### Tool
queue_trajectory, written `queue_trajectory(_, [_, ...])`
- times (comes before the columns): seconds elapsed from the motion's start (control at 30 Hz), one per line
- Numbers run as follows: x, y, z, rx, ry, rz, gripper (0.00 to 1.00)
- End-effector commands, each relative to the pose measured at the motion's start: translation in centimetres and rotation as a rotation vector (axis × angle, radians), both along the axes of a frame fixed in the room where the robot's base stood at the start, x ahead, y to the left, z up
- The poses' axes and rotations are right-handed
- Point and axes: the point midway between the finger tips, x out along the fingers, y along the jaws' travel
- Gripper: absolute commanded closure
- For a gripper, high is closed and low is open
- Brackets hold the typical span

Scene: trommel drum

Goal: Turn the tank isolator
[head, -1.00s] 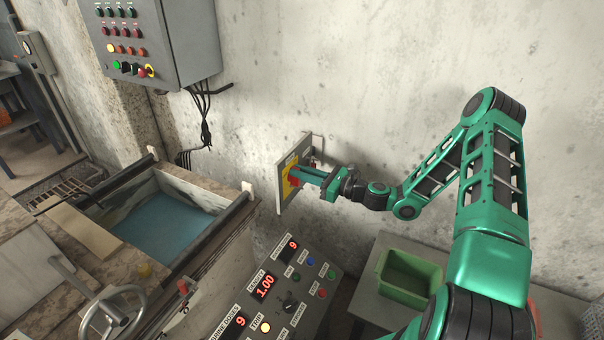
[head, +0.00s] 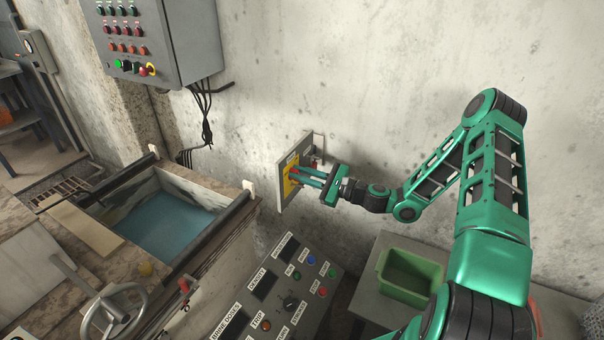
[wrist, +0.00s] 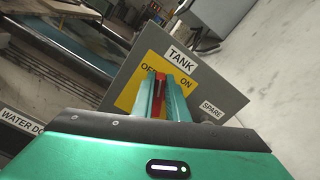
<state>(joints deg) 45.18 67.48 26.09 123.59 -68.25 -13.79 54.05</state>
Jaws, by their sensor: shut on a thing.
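The tank isolator is a grey panel (head: 281,165) on the wall, with a yellow plate (head: 290,187) and a red handle (wrist: 158,98). The wrist view shows its yellow plate (wrist: 133,93) marked OFF and ON, a TANK label (wrist: 179,59) above and a SPARE label (wrist: 212,109) beside it. My gripper (head: 298,175) is at the plate, its two green fingers shut on the red handle, one on each side. The fingers (wrist: 163,99) hide much of the handle, so I cannot tell exactly which mark it points to.
A sloped console (head: 262,318) with dark displays stands below the isolator. A tank of blue liquid (head: 165,226) and a handwheel (head: 113,312) are at left. A control cabinet (head: 190,45) hangs above. A green bin (head: 408,288) sits at right.

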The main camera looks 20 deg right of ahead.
Motion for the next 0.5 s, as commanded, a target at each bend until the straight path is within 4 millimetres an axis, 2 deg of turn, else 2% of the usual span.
queue_trajectory(0.5, [-0.5,0.64,-0.84,-0.349,-0.35,-0.004,1.0])
